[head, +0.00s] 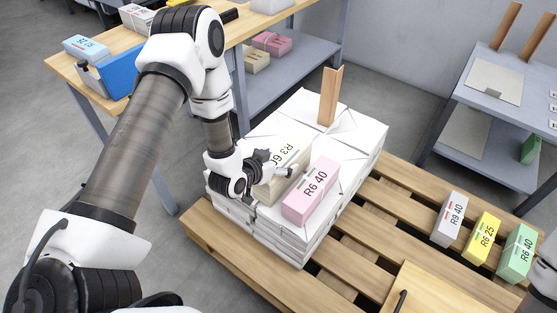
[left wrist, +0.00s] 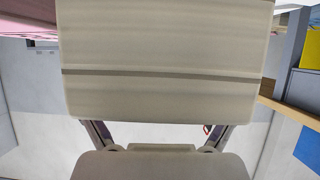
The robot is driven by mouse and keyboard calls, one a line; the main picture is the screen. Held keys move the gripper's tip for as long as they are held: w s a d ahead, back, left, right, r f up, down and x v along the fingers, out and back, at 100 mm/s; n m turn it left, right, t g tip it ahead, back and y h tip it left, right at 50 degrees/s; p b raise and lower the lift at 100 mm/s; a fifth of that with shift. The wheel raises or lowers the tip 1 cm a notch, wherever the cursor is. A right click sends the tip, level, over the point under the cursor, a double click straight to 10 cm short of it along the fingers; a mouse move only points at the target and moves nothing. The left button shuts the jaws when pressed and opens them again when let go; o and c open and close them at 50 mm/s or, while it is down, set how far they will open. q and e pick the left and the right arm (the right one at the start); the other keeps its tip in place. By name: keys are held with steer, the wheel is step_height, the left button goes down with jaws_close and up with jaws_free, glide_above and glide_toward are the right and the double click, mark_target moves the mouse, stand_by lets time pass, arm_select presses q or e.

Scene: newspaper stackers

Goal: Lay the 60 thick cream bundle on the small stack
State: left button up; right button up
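The cream bundle (head: 268,192) labelled R3 60 is over the top of the white wrapped stack (head: 350,135), close beside a pink bundle (head: 311,190) labelled R6 40. My left gripper (head: 277,164) has its fingers at the sides of the cream bundle and looks shut on it. In the left wrist view the cream bundle (left wrist: 165,95) fills the middle, with a dark band across it, and hides the fingertips. I cannot tell whether its underside touches the stack.
The stack stands on a wooden pallet (head: 385,235), with an upright wooden post (head: 329,97) at its back. Grey R9 40 (head: 449,219), yellow R6 25 (head: 484,239) and green R6 40 (head: 517,253) bundles lie at right. A wooden-topped table (head: 75,70) is at left.

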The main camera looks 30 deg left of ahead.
arm_select(q)
steer(key=shift+s+f, duration=0.15)
steer(key=shift+f, duration=0.05)
steer(key=v, duration=1.2)
steer(key=shift+r, duration=0.15)
